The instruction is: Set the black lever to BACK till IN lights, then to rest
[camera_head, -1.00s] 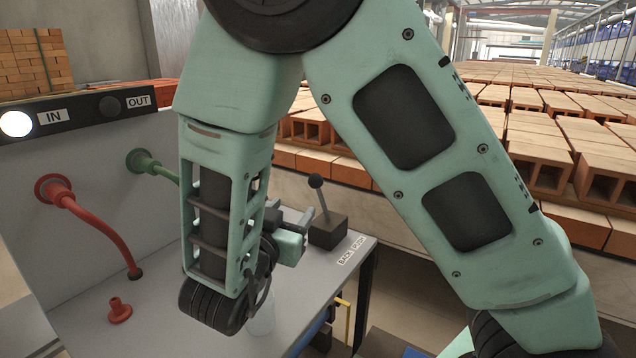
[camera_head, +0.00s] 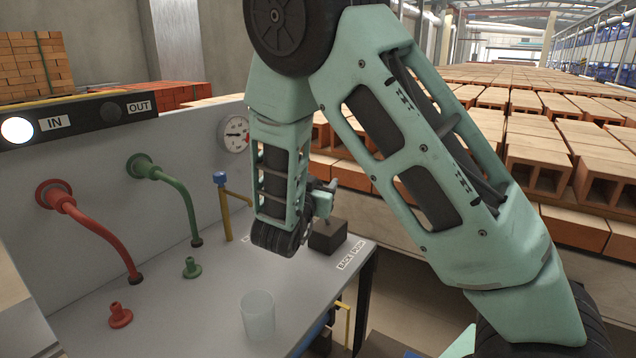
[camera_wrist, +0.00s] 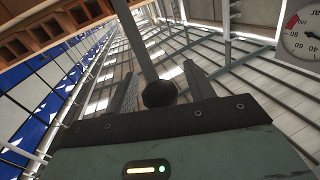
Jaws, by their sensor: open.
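The black lever's dark box (camera_head: 328,236) stands at the right end of the grey bench, with BACK and PUSH labels (camera_head: 351,255) in front of it. My gripper (camera_head: 328,192) is at the lever, above the box, and hides the shaft and knob in the head view. In the wrist view, the black knob (camera_wrist: 160,94) on its grey shaft (camera_wrist: 138,40) sits between the two spread fingers of my gripper (camera_wrist: 160,88). Contact with the fingers cannot be told. The lever's tilt is hard to judge. The IN lamp (camera_head: 17,130) glows white; the OUT lamp (camera_head: 111,111) is dark.
A clear cup (camera_head: 257,315) stands on the bench front. Red (camera_head: 100,232) and green (camera_head: 180,195) hoses curve down behind it, near red and green fittings. A yellow pipe with a blue top (camera_head: 224,205) and a gauge (camera_head: 235,134) are left of my arm. Brick stacks (camera_head: 540,140) lie beyond.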

